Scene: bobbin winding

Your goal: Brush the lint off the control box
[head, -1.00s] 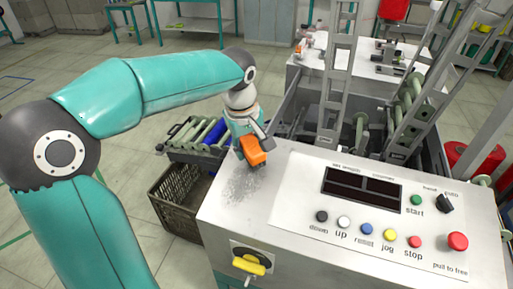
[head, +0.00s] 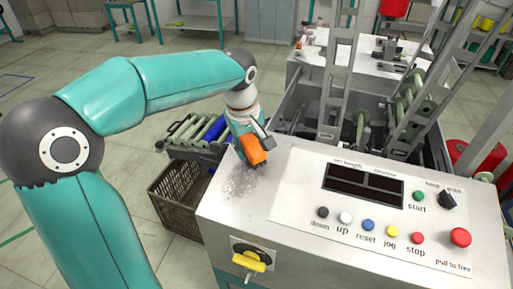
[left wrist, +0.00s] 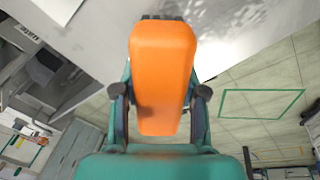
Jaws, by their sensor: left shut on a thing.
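The control box (head: 290,215) has a pale metal top with a button panel. A patch of grey lint (head: 238,184) lies on the left part of its top. My left gripper (head: 250,146) is shut on an orange brush (head: 254,150), at the back edge of the lint patch. In the left wrist view the orange brush (left wrist: 162,75) sits between the two fingers, with dark bristles just showing at its far end. Whether the bristles touch the top is hard to tell. My right gripper is not in view.
The panel carries a display (head: 362,185), coloured buttons and a red stop knob (head: 460,237). A yellow-handled switch (head: 250,261) is on the front face. A brown crate (head: 178,197) and a rack of rollers (head: 200,135) stand to the left. Metal uprights (head: 338,70) rise behind.

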